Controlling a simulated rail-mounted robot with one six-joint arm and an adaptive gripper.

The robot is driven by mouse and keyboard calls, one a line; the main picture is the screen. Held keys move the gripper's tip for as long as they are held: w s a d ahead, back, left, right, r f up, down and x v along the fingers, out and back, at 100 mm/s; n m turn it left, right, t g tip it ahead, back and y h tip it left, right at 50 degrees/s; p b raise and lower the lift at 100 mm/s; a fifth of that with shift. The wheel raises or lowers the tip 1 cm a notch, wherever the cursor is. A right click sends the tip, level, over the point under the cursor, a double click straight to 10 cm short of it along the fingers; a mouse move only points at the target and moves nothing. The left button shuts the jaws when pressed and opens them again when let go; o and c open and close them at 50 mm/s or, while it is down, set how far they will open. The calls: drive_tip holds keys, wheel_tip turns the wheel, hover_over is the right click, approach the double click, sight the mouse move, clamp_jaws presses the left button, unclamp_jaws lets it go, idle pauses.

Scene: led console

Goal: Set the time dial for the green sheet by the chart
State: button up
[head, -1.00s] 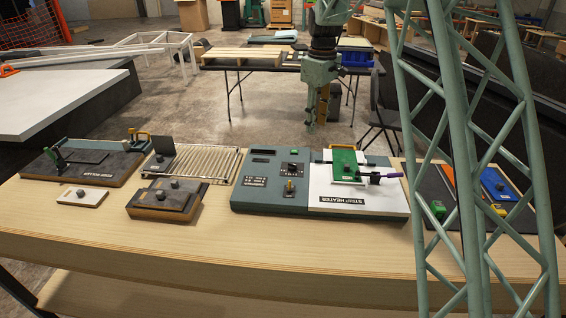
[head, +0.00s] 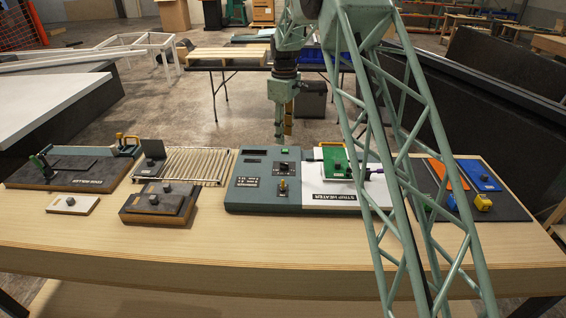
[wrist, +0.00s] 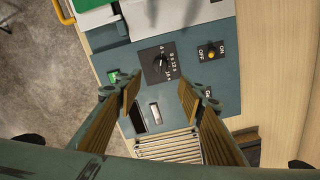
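The strip heater console (head: 240,200) stands mid-bench. Its time dial (head: 283,167) is a black knob on a square plate; the wrist view shows this dial (wrist: 160,63) with a white pointer and printed marks too small to read surely. The green sheet (head: 335,163) lies at the console's right part, by the white plate. A small dark panel with white lettering (head: 247,182), possibly the chart, is left of the dial, unreadable. My gripper (head: 281,138) points down above the console's far side. In the wrist view my gripper (wrist: 158,94) is open and empty, the dial beyond its fingertips.
A yellow toggle switch (wrist: 211,53) marked ON and OFF is near the dial, with a green square (wrist: 113,75) on its other side. A slatted rack (head: 195,165) adjoins the console's left. A dark mat (head: 510,210) with coloured pieces is at right.

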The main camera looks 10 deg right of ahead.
sight(284, 166)
drive_tip(key=shift+f, duration=0.15)
drive_tip(key=shift+f, duration=6.8)
drive_tip(key=shift+c, duration=0.8)
drive_tip(key=c, duration=0.7)
